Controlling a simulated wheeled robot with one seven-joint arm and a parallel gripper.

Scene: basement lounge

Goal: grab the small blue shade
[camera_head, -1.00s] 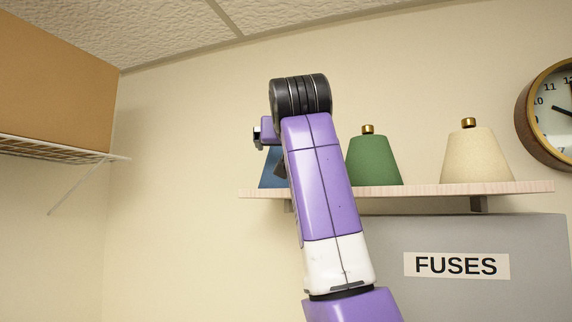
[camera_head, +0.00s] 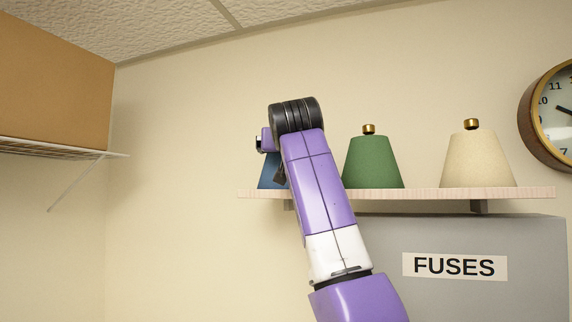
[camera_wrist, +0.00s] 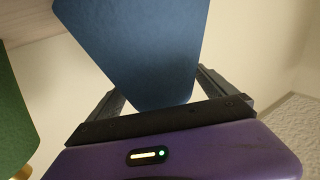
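The small blue shade (camera_head: 270,171) stands at the left end of the wall shelf (camera_head: 395,195), mostly hidden behind my arm in the head view. In the wrist view the blue shade (camera_wrist: 145,45) fills the upper middle, shown upside down, its narrow end toward my gripper. My gripper (camera_wrist: 162,88) is open, one dark finger on each side of the shade's narrow end. The shade covers parts of the fingers, so contact cannot be told. In the head view most of the gripper is hidden behind my wrist.
A green shade (camera_head: 372,162) stands just right of my arm on the shelf, and a cream shade (camera_head: 478,158) farther right. A grey fuse box (camera_head: 470,285) is below. A clock (camera_head: 552,115) hangs at right. A cardboard box (camera_head: 55,75) sits on a wire rack at left.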

